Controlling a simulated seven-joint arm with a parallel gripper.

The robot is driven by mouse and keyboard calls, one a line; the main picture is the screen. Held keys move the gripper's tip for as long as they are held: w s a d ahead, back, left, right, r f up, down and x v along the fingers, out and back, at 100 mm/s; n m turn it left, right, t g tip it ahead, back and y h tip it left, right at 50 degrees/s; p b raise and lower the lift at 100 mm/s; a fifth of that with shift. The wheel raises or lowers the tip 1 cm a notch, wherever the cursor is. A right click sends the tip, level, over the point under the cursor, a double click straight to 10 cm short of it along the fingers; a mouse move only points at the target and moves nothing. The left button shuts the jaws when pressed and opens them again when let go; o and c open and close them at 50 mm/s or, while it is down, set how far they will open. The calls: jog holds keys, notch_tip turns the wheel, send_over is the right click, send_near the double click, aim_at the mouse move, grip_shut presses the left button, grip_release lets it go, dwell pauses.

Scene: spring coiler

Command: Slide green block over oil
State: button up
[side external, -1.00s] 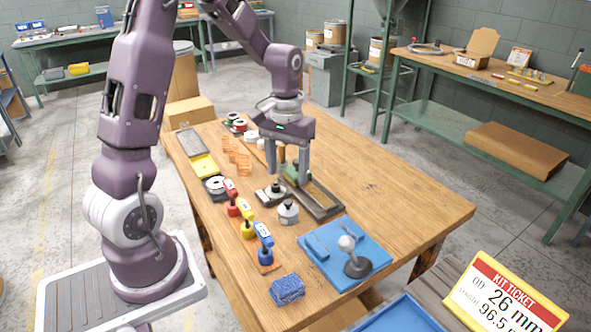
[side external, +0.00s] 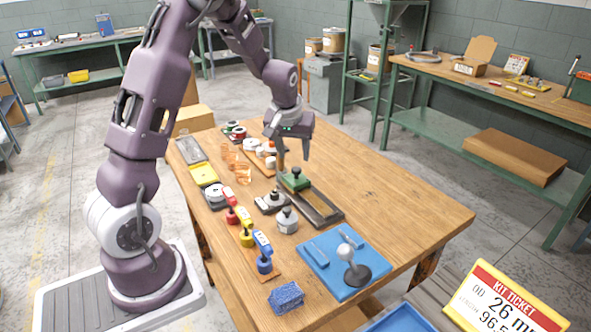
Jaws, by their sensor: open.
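The green block (side external: 295,180) sits at the far end of a dark-framed tray (side external: 324,213) with an amber, oil-like surface (side external: 313,201). The block has a small knob on top.
Beside the tray are a small dark fixture (side external: 271,201) and a grey knobbed weight (side external: 287,220). Red, yellow and blue bottles (side external: 247,231) stand to the left. A blue mat (side external: 345,262) lies in front. The table's right side is clear.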

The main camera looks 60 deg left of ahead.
aim_at(296, 169)
jog(key=x, duration=0.6)
jog(key=shift+w+a+f, duration=0.1)
jog(key=shift+a+f, duration=0.05)
jog(key=shift+f, duration=0.2)
jog(key=shift+c, duration=0.2)
grip_shut()
dwell(0.8)
